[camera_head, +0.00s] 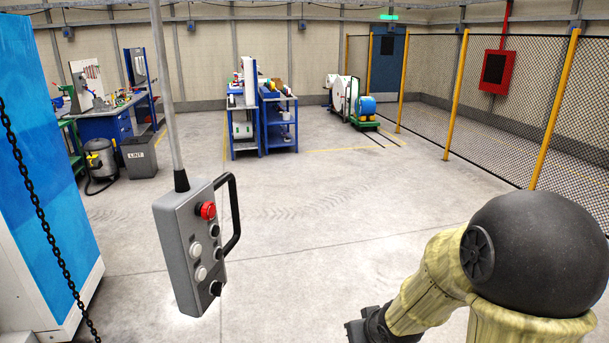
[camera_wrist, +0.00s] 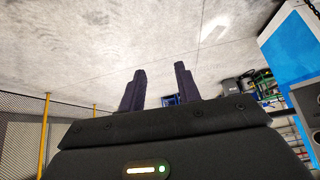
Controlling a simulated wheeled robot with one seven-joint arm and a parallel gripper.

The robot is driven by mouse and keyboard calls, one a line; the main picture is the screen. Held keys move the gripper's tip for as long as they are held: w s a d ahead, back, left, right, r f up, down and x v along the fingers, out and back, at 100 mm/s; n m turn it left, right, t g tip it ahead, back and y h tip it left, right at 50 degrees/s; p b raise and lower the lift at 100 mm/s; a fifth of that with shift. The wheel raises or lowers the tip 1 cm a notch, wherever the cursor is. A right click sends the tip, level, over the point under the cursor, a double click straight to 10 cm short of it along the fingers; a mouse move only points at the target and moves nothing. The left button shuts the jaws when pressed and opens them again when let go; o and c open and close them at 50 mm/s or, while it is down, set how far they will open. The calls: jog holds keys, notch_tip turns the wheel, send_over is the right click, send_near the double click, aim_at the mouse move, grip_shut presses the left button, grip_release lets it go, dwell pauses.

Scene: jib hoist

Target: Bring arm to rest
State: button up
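My arm shows at the lower right of the head view, bent at a dark rounded joint, with its wrist end cut off by the bottom edge. My gripper (camera_wrist: 160,88) shows in the wrist view with its two dark fingers apart and nothing between them. A grey hoist pendant (camera_head: 190,250) with a red button, several other buttons and a black side handle hangs from a cable left of the middle in the head view. My arm is apart from it. A grey edge at the right of the wrist view may be the pendant; I cannot tell.
A blue and white cabinet (camera_head: 45,170) stands at the left, with a black chain (camera_head: 45,215) hanging before it. Workbenches (camera_head: 262,120) and a cart (camera_head: 355,105) stand farther back. A mesh fence (camera_head: 500,110) with yellow posts runs along the right. The middle floor (camera_head: 330,210) is clear.

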jog(key=s+d+r+m+g, duration=0.1)
jog(key=s+g, duration=0.1)
jog(key=s, duration=0.4)
jog(key=s+d+r+m+g+h, duration=0.1)
jog(key=s+g, duration=0.1)
jog(key=s, duration=0.4)
jog(key=shift+s+d+r+h, duration=0.2)
jog(key=shift+s+r+h, duration=0.1)
jog(key=shift+s, duration=0.1)
jog(key=shift+c, duration=0.2)
